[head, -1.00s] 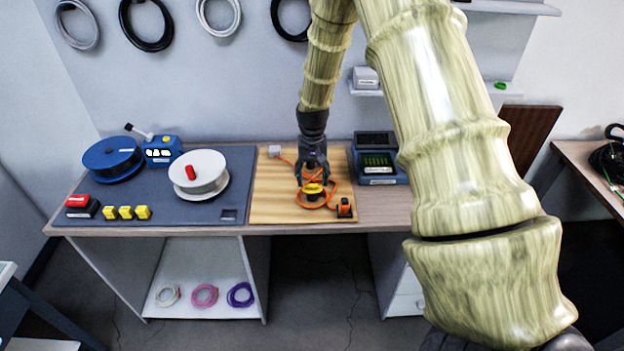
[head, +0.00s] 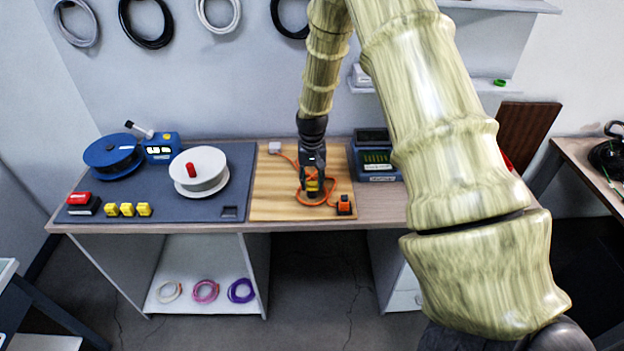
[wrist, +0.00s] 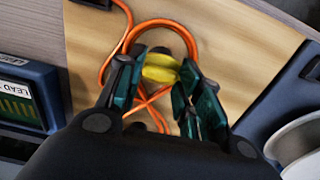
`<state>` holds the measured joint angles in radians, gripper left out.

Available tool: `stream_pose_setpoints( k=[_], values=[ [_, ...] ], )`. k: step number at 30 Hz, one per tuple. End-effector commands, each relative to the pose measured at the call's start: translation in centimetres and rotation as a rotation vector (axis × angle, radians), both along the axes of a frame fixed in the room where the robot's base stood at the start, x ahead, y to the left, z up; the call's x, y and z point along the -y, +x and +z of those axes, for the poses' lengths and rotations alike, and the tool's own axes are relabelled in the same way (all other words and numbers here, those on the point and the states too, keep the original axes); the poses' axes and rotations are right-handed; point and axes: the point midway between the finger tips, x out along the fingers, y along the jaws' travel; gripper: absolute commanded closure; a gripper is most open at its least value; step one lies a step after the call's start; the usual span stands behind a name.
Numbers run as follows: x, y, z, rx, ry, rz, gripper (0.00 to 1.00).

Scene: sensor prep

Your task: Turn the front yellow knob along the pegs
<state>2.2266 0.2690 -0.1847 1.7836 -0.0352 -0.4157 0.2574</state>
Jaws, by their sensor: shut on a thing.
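The yellow knob (wrist: 160,72) shows in the wrist view between the two dark teal fingers of my gripper (wrist: 162,80), one on each side of it. My gripper is shut on the knob. In the head view my gripper (head: 312,188) points down over the wooden board (head: 268,205) and hides most of the knob; only a little yellow shows. An orange cable (head: 303,200) loops around the knob on the board. The pegs cannot be made out clearly, and the knob's exact angle to them is hidden.
A small orange and black block (head: 344,205) sits at the board's front right. A blue-grey device (head: 374,160) stands right of the board. A white spool (head: 199,170) and several yellow blocks (head: 127,210) are on the dark mat (head: 195,214) to the left.

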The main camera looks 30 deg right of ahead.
Motion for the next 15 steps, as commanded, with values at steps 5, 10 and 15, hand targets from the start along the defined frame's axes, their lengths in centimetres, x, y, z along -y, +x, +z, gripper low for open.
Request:
stream_pose_setpoints(
  k=[5, 10, 15],
  values=[
    [0.05, -0.02, 0.01, 0.0, 0.0, 0.007, 0.88],
    [0.06, 0.01, -0.01, 0.001, 0.001, 0.049, 0.88],
    [0.06, 0.06, -0.03, 0.002, 0.001, 0.144, 0.88]
  ],
)
